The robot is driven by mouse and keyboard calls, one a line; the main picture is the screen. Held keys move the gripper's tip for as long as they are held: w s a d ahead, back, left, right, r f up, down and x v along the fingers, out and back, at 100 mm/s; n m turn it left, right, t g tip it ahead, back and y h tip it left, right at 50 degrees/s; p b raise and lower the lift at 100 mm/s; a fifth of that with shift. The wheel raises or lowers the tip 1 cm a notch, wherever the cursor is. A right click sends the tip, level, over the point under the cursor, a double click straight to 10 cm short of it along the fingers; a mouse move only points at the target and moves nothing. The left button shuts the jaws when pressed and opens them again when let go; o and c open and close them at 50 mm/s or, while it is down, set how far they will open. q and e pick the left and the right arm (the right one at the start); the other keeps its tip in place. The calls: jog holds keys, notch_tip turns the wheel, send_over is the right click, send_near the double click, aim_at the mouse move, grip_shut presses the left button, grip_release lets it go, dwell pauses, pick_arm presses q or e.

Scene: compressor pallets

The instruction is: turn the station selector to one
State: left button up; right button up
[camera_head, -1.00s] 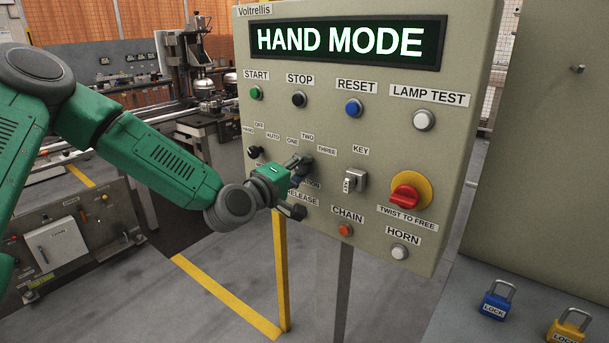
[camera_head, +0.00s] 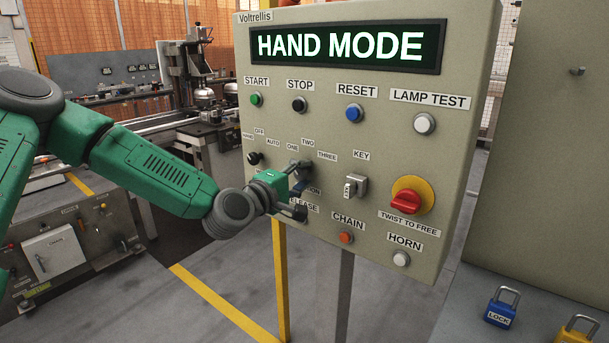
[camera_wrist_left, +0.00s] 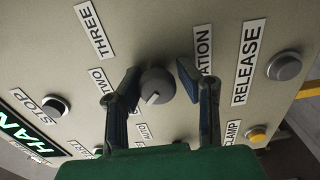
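The station selector, a round dark knob (camera_wrist_left: 157,88) with a white mark, sits between the two fingers of my left gripper (camera_wrist_left: 158,84) in the left wrist view. The fingers stand apart on either side of it, with a visible gap at the right finger; contact at the left finger is unclear. The mark points down and slightly left in that picture. The TWO and THREE labels show; ONE is hidden there. In the head view my left gripper (camera_head: 298,191) is at the panel (camera_head: 455,165) below the ONE, TWO, THREE labels and largely hides the knob. My right gripper is out of view.
The display (camera_head: 345,45) reads HAND MODE. Close by are the mode knob (camera_head: 254,158), key switch (camera_head: 356,186), red twist-to-free button (camera_head: 407,201), chain button (camera_head: 346,238) and grey release button (camera_wrist_left: 285,66). Padlocks (camera_head: 501,307) lie at lower right.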

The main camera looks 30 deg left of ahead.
pick_arm(q)
jog(key=shift+o, duration=1.3)
jog(key=shift+s+a+f, duration=0.1)
jog(key=shift+s+f, duration=0.15)
jog(key=shift+f, duration=0.05)
jog(key=shift+a+r, duration=0.2)
jog(key=s, duration=1.2)
jog(key=shift+a, duration=0.45)
jog(key=shift+f, duration=0.15)
